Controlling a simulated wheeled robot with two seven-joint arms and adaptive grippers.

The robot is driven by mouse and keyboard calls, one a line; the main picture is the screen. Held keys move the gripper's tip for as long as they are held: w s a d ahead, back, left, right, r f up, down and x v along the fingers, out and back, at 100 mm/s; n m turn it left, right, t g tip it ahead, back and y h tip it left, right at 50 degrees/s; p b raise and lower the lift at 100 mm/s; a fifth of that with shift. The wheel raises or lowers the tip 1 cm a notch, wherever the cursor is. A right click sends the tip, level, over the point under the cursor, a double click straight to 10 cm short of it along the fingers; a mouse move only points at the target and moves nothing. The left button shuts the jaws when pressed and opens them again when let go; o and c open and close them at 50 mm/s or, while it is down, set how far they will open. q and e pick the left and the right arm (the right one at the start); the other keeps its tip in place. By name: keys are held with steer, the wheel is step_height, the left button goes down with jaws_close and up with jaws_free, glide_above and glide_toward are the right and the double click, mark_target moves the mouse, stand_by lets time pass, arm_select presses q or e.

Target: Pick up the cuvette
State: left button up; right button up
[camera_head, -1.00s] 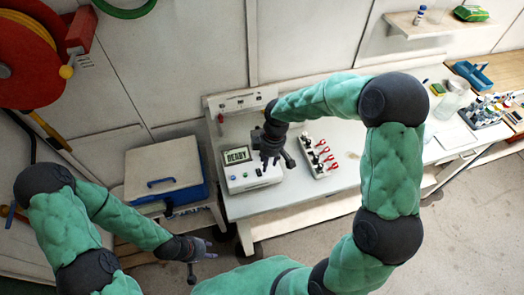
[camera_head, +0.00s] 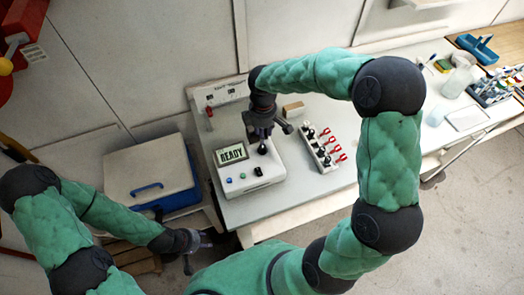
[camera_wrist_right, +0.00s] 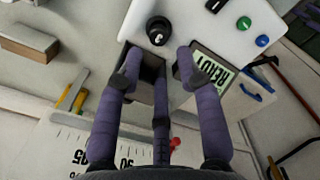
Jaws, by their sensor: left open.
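A white machine (camera_head: 240,185) with a READY screen stands on the bench. A round black piece (camera_wrist_right: 158,28) with a pale mark on its top stands on it, beside a dark square opening (camera_wrist_right: 150,75) in the right wrist view. I cannot tell whether this piece is the cuvette; no clear cuvette shows. My right gripper (camera_head: 262,136) is over the machine. In the wrist view its purple fingers (camera_wrist_right: 160,70) are spread over the opening, with nothing between them, and the black piece is just beyond the tips. My left gripper (camera_head: 205,240) is open and empty, low beside the bench.
A rack (camera_head: 322,148) with black pieces and red handles stands right of the machine. A tan block (camera_head: 293,110) lies behind, also in the wrist view (camera_wrist_right: 30,42). A blue-and-white cooler (camera_head: 150,170) stands left. Bottles and a blue tray (camera_head: 478,48) are far right.

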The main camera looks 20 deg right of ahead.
mark_target(263, 147)
step_height(263, 147, down, 2)
steer(key=shift+w+f, duration=0.15)
steer(key=shift+f, duration=0.55)
step_height(263, 147, down, 4)
steer(key=shift+f+b, duration=0.1)
steer(key=shift+b, duration=0.25)
jaws_close()
